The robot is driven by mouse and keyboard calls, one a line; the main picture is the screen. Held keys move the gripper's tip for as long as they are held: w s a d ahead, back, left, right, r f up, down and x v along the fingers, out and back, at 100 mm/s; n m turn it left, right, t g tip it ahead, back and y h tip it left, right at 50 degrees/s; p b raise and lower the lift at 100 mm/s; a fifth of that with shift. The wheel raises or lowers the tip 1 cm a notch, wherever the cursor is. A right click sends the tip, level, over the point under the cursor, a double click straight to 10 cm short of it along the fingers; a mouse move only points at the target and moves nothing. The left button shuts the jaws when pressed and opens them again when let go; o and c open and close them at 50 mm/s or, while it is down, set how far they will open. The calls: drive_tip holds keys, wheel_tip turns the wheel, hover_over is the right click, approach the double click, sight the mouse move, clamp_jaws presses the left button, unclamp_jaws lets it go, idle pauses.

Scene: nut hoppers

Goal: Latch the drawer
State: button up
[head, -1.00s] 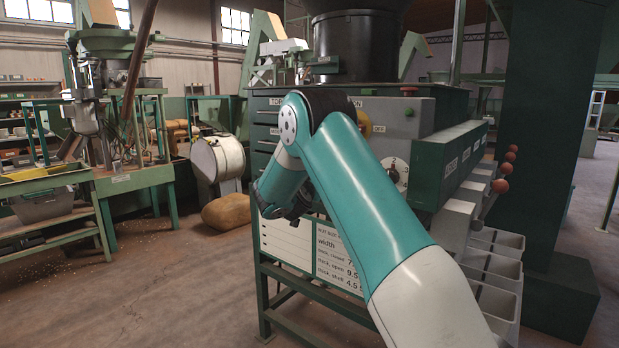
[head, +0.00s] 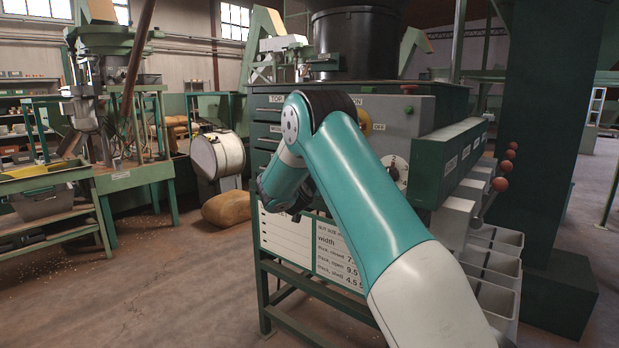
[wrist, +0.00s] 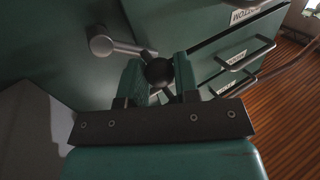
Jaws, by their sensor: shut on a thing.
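In the wrist view my gripper (wrist: 158,82) is shut on the dark round knob (wrist: 159,71) of a latch lever. The lever's grey rod runs from the knob up and left to a round grey pivot (wrist: 101,41) on a green panel. Green drawer fronts with white labels and bar handles (wrist: 250,52) show to the right; one label reads "BOTTOM" upside down. In the head view the green cabinet (head: 262,132) stands behind my arm, which hides most of its drawer fronts. My gripper is small and dark there, at the cabinet's front, and the latch cannot be made out.
A white size chart (head: 335,258) hangs below the drawers. Grey bins (head: 490,262) and red-knobbed levers (head: 500,184) line the cabinet's right side. A brown sack (head: 226,209) lies on the floor to the left. The floor at front left is clear.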

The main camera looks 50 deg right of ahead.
drive_tip(key=shift+w+n+y+p, duration=0.3)
drive_tip(key=shift+n+p, duration=0.4)
drive_tip(key=shift+p, duration=0.15)
drive_tip(key=shift+w+a+f+n+g+y+p, duration=0.15)
drive_tip(key=shift+f+n+g+y+p, duration=0.25)
drive_tip(key=shift+n+g+p, duration=0.45)
drive_tip(key=shift+w+f+n+g+y+p, duration=0.15)
drive_tip(key=shift+f+n+g+p, duration=0.3)
drive_tip(key=shift+n+p, duration=0.35)
drive_tip(key=shift+w+f+n+g+y+p, duration=0.1)
drive_tip(key=shift+f+n+g+y+p, duration=0.1)
drive_tip(key=shift+f+n+p, duration=0.4)
drive_tip(key=o, duration=0.9)
drive_tip(key=shift+s+r, duration=0.1)
drive_tip(key=v, duration=1.7)
drive_tip(key=shift+a+b, duration=0.15)
drive_tip(key=shift+b, duration=0.15)
drive_tip(key=shift+a, duration=0.1)
